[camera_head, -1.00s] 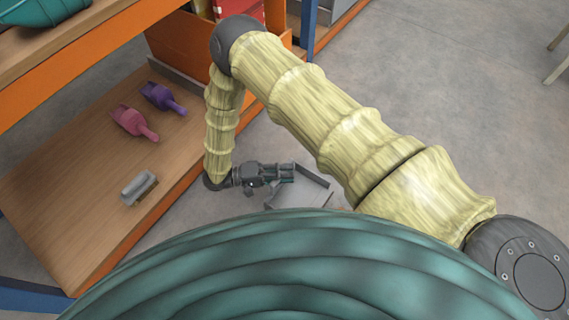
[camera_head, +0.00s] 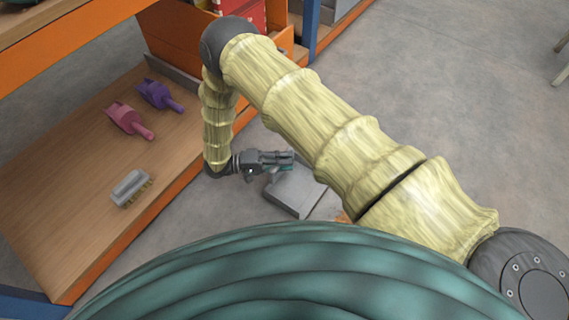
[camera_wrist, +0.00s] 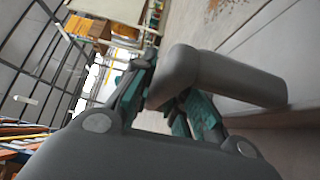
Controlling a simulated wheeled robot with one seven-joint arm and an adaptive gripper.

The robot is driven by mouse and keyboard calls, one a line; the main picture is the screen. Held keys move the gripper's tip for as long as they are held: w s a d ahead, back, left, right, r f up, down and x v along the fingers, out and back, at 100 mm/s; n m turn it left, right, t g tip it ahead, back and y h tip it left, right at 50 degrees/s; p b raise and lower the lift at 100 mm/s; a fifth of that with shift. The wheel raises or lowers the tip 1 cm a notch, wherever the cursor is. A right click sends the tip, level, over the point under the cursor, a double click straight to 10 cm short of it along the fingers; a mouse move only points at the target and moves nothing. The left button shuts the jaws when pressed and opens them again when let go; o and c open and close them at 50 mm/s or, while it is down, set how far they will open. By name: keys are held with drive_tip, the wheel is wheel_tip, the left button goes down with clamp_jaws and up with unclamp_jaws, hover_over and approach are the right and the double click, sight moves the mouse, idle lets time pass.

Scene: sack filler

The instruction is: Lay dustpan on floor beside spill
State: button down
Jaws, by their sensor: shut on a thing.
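The grey dustpan (camera_head: 295,191) is at my gripper (camera_head: 290,160), over the floor just past the shelf's front edge. In the wrist view, my gripper (camera_wrist: 165,105) is shut on its thick dark grey handle (camera_wrist: 225,76), and the broad pan (camera_wrist: 275,38) extends at the right. I cannot tell whether the pan touches the floor. A small orange-brown patch, likely the spill (camera_head: 343,216), shows just right of the pan, mostly hidden by my arm and body. A brownish speckled patch (camera_wrist: 228,14) also shows on the floor in the wrist view.
A wooden shelf (camera_head: 60,215) with an orange edge stands at left. It holds a brush (camera_head: 131,188), a pink scoop (camera_head: 128,119) and a purple scoop (camera_head: 158,95). A blue post (camera_head: 309,28) rises behind. Open floor (camera_head: 470,110) lies at right.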

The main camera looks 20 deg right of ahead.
drive_tip(key=shift+f, duration=0.1)
drive_tip(key=c, duration=1.4)
unclamp_jaws()
drive_tip(key=shift+p+v, duration=1.65)
drive_tip(key=shift+v, duration=2.1)
